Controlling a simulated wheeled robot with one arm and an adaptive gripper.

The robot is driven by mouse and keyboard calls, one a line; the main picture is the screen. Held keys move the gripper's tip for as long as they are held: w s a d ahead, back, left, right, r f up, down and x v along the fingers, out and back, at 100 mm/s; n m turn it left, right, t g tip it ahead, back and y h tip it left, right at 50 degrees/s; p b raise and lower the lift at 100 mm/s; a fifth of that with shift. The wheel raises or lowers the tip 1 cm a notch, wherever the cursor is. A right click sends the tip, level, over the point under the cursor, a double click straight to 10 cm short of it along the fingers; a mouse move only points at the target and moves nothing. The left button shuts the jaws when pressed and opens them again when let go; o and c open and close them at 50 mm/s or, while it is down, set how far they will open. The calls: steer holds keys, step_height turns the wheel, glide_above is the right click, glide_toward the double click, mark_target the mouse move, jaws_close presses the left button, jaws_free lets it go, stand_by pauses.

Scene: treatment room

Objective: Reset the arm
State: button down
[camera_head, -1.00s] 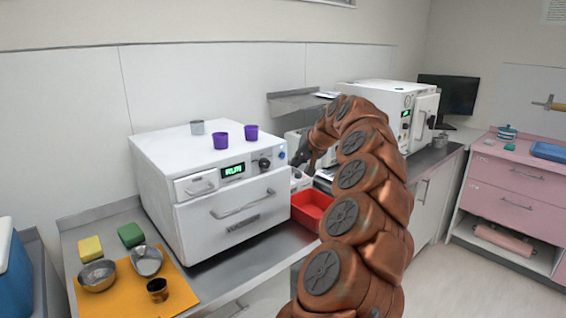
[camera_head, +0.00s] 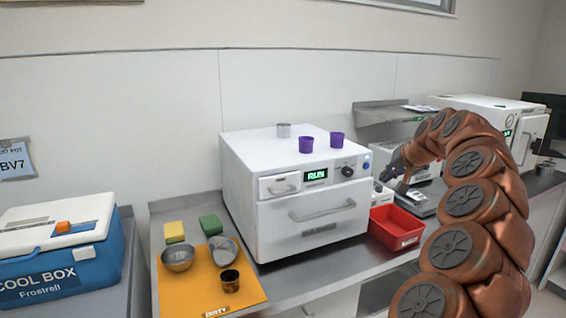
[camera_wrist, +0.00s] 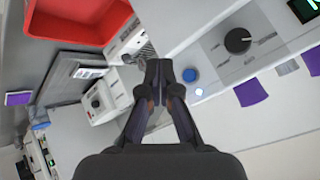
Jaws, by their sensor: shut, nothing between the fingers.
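My copper-coloured arm arches up on the right of the head view, with its end bent over toward the white steriliser (camera_head: 300,190). My gripper (camera_head: 386,173) is a dark shape just right of the steriliser's front, above the red tray (camera_head: 398,228). In the wrist view my gripper (camera_wrist: 159,68) points away from the camera with its fingertips together and nothing between them. The steriliser's blue button (camera_wrist: 190,75) and black knob (camera_wrist: 238,41) show beside the fingertips. Whether the fingers touch anything is not clear.
Two purple cups (camera_head: 306,145) (camera_head: 337,139) and a grey cup (camera_head: 284,130) stand on the steriliser. An orange mat (camera_head: 196,289) with metal bowls (camera_head: 177,258) lies left of it, near a blue cool box (camera_head: 62,250). Another white machine (camera_head: 484,108) stands behind my arm.

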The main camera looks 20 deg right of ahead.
steer(key=w+a+r+n+g+y, duration=0.1)
steer(key=a+r+n+y, duration=0.2)
steer(key=a, duration=1.8)
steer(key=s+a+f+n+g+p, duration=0.1)
steer(key=s+a+f+n+g, duration=0.1)
steer(key=s+a, duration=0.35)
steer(key=s+a+f+n+g, duration=0.1)
steer(key=s+a+f+n, duration=0.15)
steer(key=a, duration=0.65)
steer(key=s+a+f+n+g, duration=0.25)
steer(key=s+a+f, duration=0.25)
steer(key=s+a, duration=0.45)
steer(key=s+f+g, duration=0.1)
steer(key=s+f, duration=0.2)
steer(key=s, duration=0.3)
steer(key=s+d+f+g+h+p, duration=0.1)
steer(key=s+f, duration=0.2)
steer(key=s, duration=0.4)
steer(key=s+f+m+g+h, duration=0.1)
steer(key=s+f+g, duration=0.1)
steer(key=s, duration=0.5)
steer(key=shift+d+f, duration=0.15)
steer(key=shift+f, duration=0.45)
steer(key=shift+s, duration=0.1)
